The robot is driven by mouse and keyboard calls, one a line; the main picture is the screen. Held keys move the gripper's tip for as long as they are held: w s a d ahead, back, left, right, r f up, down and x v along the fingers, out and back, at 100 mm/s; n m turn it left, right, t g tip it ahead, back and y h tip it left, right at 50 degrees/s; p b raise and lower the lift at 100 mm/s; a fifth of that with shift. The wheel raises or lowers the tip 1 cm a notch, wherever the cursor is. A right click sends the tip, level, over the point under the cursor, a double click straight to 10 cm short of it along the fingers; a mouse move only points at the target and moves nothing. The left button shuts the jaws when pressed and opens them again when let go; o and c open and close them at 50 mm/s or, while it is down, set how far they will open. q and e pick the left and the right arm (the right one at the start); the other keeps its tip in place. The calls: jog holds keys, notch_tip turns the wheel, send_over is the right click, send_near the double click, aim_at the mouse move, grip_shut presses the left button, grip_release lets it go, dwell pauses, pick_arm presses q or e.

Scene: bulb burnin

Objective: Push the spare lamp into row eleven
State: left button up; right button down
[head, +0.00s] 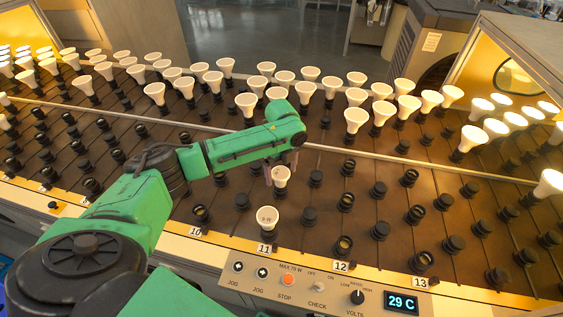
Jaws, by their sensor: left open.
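My left gripper (279,174) points down over the rack and is open, its fingers beside a white lamp (281,178). I cannot tell whether they touch it. A second white lamp (265,219), with small print on its face, stands upright nearer the front edge, just behind the row label 11 (265,249). Both lamps appear to be in the same row of sockets. I cannot tell which of them is the spare. My right gripper is not in view.
Black sockets (380,230), many empty, fill the front of the rack. Several white lamps (355,117) stand behind a metal rail (420,163). A control panel (320,287) with buttons and a 29 C display (401,302) is in front. Lit lamps glow at both sides.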

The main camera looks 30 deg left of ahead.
pick_arm(q)
notch_tip(320, 180, up, 14)
jog(key=shift+b, duration=0.45)
